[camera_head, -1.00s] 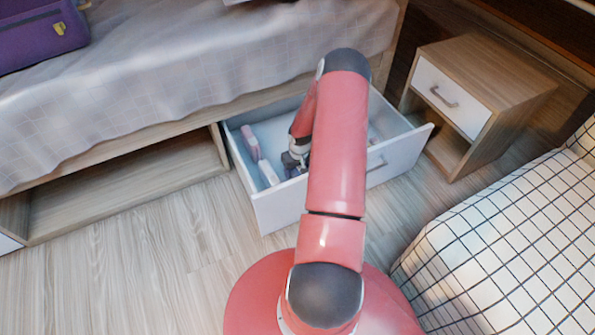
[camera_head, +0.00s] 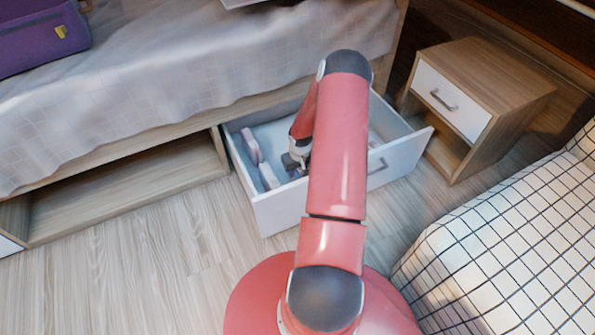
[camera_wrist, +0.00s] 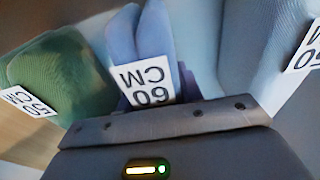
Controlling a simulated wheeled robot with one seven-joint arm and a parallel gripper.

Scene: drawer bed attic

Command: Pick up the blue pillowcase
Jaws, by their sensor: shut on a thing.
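In the wrist view, a blue folded pillowcase (camera_wrist: 153,45) with a white "60 CM" tag stands at the jaw edge of my gripper (camera_wrist: 165,118). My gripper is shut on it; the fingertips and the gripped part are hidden. In the head view, my gripper (camera_head: 292,160) points down inside the open white drawer (camera_head: 285,207) under the bed, partly hidden by my arm. The pillowcase is too small and covered to make out clearly there.
A green folded cloth (camera_wrist: 58,75) with a tag lies left, and a pale blue-grey one (camera_wrist: 255,50) lies right. Light pieces (camera_head: 251,146) stand along the drawer's left side. A nightstand (camera_head: 480,90) stands right. A checked bed (camera_head: 510,255) fills the lower right.

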